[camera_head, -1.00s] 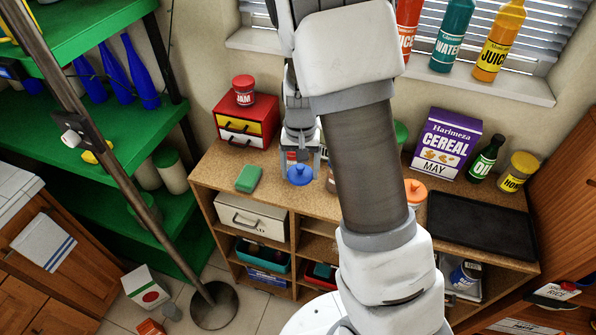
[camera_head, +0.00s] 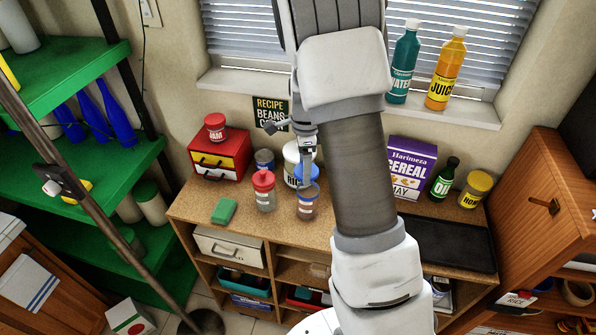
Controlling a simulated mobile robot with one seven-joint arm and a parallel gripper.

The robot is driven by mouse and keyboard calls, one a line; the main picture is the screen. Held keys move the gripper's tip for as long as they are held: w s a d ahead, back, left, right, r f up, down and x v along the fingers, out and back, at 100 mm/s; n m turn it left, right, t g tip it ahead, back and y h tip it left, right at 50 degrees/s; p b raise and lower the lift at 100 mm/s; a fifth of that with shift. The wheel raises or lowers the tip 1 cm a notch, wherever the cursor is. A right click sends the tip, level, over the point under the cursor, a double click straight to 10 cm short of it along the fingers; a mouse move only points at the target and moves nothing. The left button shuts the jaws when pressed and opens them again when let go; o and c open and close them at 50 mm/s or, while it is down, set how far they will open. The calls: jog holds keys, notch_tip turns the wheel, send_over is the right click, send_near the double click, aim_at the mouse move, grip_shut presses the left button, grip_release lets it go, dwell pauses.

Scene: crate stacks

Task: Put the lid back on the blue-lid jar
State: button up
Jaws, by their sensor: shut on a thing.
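A blue lid (camera_head: 307,174) is held in my gripper (camera_head: 304,160), which points down over the counter and is shut on it. Right below the lid stands an open-looking jar (camera_head: 306,204) with brownish contents and a bluish rim, upright on the wooden counter. The lid appears over the jar's mouth; I cannot tell whether it touches the rim. My own arm hides part of the counter to the right of the jar, and the fingertips are small and partly hidden.
A red-lid jar (camera_head: 263,191) stands close at the left. A white container (camera_head: 291,165) and a dark can (camera_head: 264,161) are behind. A green sponge (camera_head: 224,211) lies on the counter (camera_head: 250,229). A cereal box (camera_head: 411,165) and black tray (camera_head: 450,243) are at right.

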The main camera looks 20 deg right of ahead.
jog(key=shift+w+d+r+m, duration=0.1)
jog(key=shift+d+r+m, duration=0.3)
jog(key=shift+m, duration=0.5)
notch_tip(320, 180, down, 6)
jog(key=b, duration=0.4)
jog(key=shift+f, duration=0.25)
jog(key=shift+f, duration=0.15)
dwell(1.4)
jog(key=o, duration=1.2)
jog(key=shift+c, duration=0.2)
jog(key=shift+r+p, duration=2.45)
jog(key=shift+r, duration=1.1)
